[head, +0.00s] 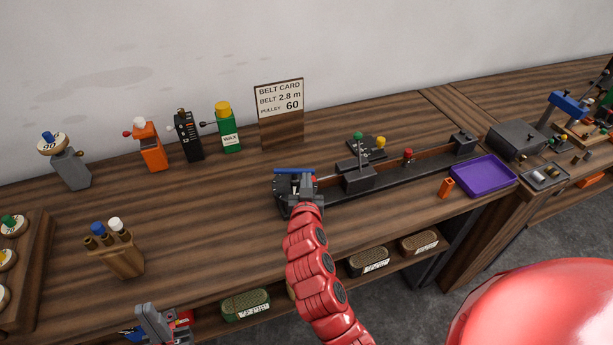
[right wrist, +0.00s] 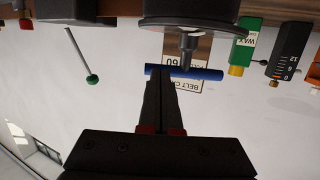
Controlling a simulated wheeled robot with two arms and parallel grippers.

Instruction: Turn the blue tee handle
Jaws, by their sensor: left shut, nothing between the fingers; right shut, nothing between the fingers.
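The blue tee handle (head: 294,171) is a bar lying roughly crosswise on top of the dark unit at the left end of the long black rail. My right gripper (head: 309,187) is at the near side of this bar. In the right wrist view the blue bar (right wrist: 207,74) sits on a grey stem, and my shut right fingers (right wrist: 161,72) overlap its left part. I cannot tell whether they touch it. Nothing is between them. My left gripper (head: 148,318) is shut and empty, low at the front left, away from the handle.
The belt card (head: 280,110) stands behind the unit. Green (head: 228,130), black (head: 187,136) and orange (head: 150,146) devices stand at the back left. A wooden holder (head: 122,261) is at front left. A purple tray (head: 482,177) lies to the right. The left-middle bench top is clear.

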